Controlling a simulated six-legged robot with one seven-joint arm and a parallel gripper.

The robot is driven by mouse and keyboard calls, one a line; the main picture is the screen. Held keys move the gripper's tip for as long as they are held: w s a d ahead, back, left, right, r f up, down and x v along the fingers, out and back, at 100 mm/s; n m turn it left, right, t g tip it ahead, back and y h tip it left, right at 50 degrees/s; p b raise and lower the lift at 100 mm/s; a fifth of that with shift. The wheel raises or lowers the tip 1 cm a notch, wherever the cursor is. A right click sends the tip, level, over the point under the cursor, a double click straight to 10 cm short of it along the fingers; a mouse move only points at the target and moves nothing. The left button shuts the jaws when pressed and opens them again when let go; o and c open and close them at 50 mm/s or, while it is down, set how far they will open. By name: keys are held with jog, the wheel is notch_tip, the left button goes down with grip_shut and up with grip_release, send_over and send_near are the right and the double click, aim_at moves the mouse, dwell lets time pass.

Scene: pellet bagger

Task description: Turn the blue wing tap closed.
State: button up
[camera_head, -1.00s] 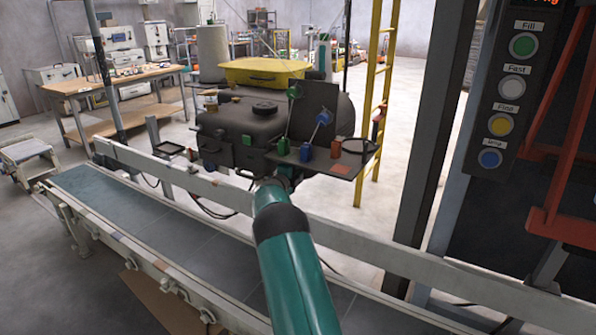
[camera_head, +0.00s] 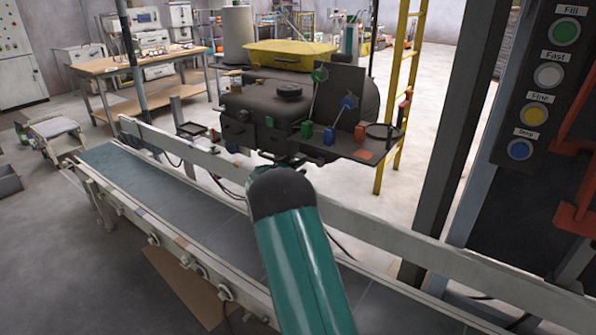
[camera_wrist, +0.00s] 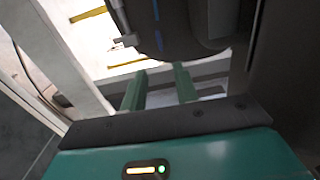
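A blue wing-shaped piece (camera_head: 349,101), which looks like the wing tap, sits on a slanted thin rod above the dark machine's side shelf in the head view. A similar green piece (camera_head: 320,74) is to its left. I cannot tell whether the tap is open or closed. My teal arm reaches up toward the machine; my gripper is hidden in the head view. In the wrist view my gripper (camera_wrist: 160,86) has its two green fingers apart with nothing between them, below a dark rounded body (camera_wrist: 175,25).
The dark machine (camera_head: 240,135) with a yellow top (camera_head: 290,52) stands behind the conveyor (camera_head: 190,215) and its pale rail (camera_head: 385,222). A yellow ladder (camera_head: 388,150) and a grey post (camera_head: 450,130) stand right. A button panel (camera_head: 545,100) is at far right.

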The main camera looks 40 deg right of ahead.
jog(key=shift+s+a, duration=0.25)
jog(key=shift+a, duration=0.4)
